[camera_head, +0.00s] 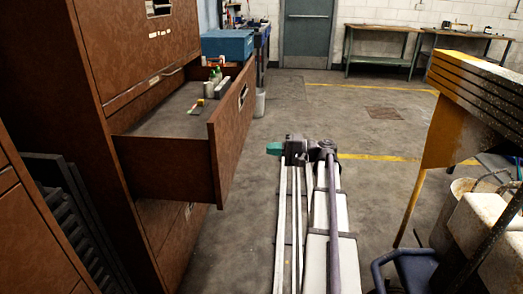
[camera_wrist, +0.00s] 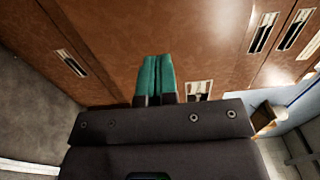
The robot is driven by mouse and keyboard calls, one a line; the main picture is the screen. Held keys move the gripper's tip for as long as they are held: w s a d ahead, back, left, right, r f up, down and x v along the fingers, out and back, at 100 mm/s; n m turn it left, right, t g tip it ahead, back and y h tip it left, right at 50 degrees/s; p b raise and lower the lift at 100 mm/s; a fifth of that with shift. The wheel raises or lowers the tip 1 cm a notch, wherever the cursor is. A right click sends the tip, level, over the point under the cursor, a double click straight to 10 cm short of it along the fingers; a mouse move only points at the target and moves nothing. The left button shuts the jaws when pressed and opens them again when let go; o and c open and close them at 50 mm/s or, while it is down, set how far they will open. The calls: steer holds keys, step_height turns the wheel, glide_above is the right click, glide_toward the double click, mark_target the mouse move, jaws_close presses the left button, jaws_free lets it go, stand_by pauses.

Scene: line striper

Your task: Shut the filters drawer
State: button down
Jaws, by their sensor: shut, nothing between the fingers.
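A brown wooden drawer (camera_head: 231,130) stands pulled far out of a tall brown cabinet (camera_head: 125,45) in the head view. Small bottles and other items lie inside it; I cannot read its label. My gripper (camera_head: 274,149), with teal fingers, is right of the drawer's front panel, with a visible gap between them. In the wrist view my gripper (camera_wrist: 156,72) is shut and empty, its fingers pointing at brown wooden fronts with metal handles and label holders. I cannot tell there which front is the open drawer's.
A blue box (camera_head: 228,44) stands behind the drawer. A yellow and black machine part (camera_head: 470,100), a bucket (camera_head: 470,200) and a pale block (camera_head: 475,225) crowd the right side. Floor between drawer and machine is clear around my arm. Workbenches (camera_head: 425,30) stand far back.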

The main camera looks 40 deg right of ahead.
mark_target(229, 147)
steer(key=x, duration=1.2)
steer(key=shift+w, duration=0.1)
